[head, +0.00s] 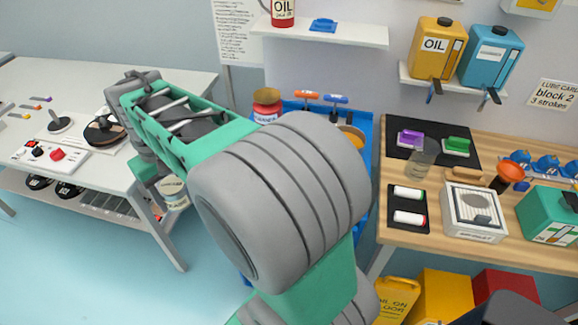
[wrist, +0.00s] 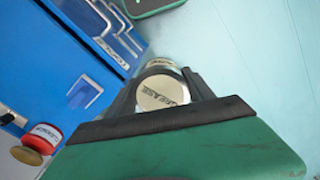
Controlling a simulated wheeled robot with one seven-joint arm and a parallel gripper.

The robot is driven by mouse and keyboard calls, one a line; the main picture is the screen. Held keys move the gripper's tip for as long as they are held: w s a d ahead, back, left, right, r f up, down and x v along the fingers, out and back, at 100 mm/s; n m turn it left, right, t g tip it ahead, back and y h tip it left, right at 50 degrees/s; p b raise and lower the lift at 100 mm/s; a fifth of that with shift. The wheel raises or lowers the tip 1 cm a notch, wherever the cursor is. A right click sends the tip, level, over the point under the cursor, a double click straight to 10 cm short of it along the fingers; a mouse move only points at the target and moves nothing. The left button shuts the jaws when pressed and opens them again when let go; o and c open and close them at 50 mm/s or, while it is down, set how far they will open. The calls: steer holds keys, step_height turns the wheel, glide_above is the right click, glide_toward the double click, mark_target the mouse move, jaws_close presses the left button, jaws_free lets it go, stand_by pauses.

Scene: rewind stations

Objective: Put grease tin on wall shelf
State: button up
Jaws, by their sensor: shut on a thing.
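The grease tin (wrist: 163,92) is a pale round tin with GREASE on its lid. In the wrist view it sits between the two dark fingers of my gripper (wrist: 160,82), which is shut on it. In the head view the tin (head: 173,187) shows below my wrist, right of the left table's edge, partly hidden by my arm. The white wall shelf (head: 350,35) is at the top of the head view. It bears a red tin (head: 283,12) and a small blue item (head: 323,25), with bare room to their right. The tin is well below and left of that shelf.
A smaller wall shelf (head: 405,77) holds two jugs. The left table (head: 185,85) and wooden bench (head: 375,260) flank it. Floor (head: 100,270) at left is clear.

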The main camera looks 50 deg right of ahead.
steer(key=s+d+r+m+b, duration=0.3)
steer(key=s+d, duration=1)
steer(key=d, duration=0.3)
steer(key=d+f+p, duration=0.1)
steer(key=d+f, duration=0.2)
steer(key=d, duration=0.1)
steer(key=s+d+f+p, duration=0.1)
steer(key=d+f, duration=0.2)
steer(key=d, duration=0.1)
steer(key=d+f+p, duration=0.1)
steer(key=d+f, duration=0.2)
steer(key=d, duration=0.2)
steer(key=shift+s+f, duration=0.2)
steer(key=shift+s, duration=0.2)
step_height(320, 180, down, 3)
steer(key=shift+d+r, duration=0.1)
steer(key=shift+d, duration=0.05)
steer(key=shift+f, duration=0.4)
steer(key=shift+f, duration=0.25)
steer(key=o, duration=1.6)
steer(key=shift+r, duration=0.1)
